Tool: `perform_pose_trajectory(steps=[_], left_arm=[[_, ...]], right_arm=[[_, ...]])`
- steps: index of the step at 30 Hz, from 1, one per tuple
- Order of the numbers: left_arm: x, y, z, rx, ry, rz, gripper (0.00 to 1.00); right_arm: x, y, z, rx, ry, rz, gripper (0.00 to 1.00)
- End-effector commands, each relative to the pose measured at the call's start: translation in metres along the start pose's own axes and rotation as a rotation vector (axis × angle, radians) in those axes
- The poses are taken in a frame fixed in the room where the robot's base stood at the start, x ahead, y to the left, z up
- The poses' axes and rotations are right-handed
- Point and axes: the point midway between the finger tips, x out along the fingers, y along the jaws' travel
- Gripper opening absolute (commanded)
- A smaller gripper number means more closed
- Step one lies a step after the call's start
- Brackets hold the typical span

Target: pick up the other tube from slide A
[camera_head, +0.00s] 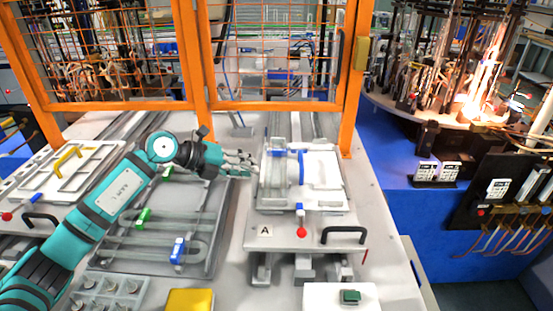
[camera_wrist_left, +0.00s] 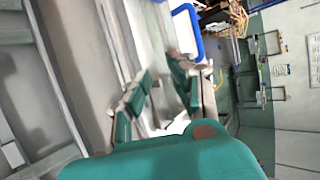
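Slide A (camera_head: 261,244) is a pale plate with a black handle, a red knob and a label "A". On it lie a clear-grey cylindrical piece (camera_head: 273,178) at the left and a white piece with a blue ring (camera_head: 321,168) at the right; I cannot tell which is the tube. My left gripper (camera_head: 250,163) reaches in from the left, its fingertips at the slide's left edge beside the grey piece. In the left wrist view its fingers (camera_wrist_left: 163,84) stand apart with nothing clearly held. A blue-rimmed white part (camera_wrist_left: 188,30) shows beyond them. My right gripper is out of view.
An orange-framed mesh guard (camera_head: 205,106) stands behind the slide. A grey tray with green and blue clips (camera_head: 205,245) lies under my left arm. A yellow block (camera_head: 190,301) and a green button on a white box (camera_head: 350,297) are at the front.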

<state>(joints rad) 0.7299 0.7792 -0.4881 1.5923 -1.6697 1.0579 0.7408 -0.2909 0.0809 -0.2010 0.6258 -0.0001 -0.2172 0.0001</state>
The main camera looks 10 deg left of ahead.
Motion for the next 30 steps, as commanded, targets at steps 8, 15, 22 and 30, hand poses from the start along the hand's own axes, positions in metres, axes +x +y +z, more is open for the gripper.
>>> perform_pose_trajectory(steps=[8, 15, 22, 30], left_arm=[[0.039, -0.004, -0.006, -0.004, 0.003, -0.002, 0.22], [0.046, -0.001, -0.006, -0.001, 0.002, 0.001, 0.22], [0.045, -0.001, -0.006, -0.001, 0.003, 0.001, 0.00], [0.045, 0.000, -0.007, -0.001, 0.003, 0.002, 0.00]], right_arm=[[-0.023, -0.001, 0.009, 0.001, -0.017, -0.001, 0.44], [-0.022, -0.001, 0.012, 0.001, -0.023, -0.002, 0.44], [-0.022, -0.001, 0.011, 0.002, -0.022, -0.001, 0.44], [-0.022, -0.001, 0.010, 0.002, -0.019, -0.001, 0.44]])
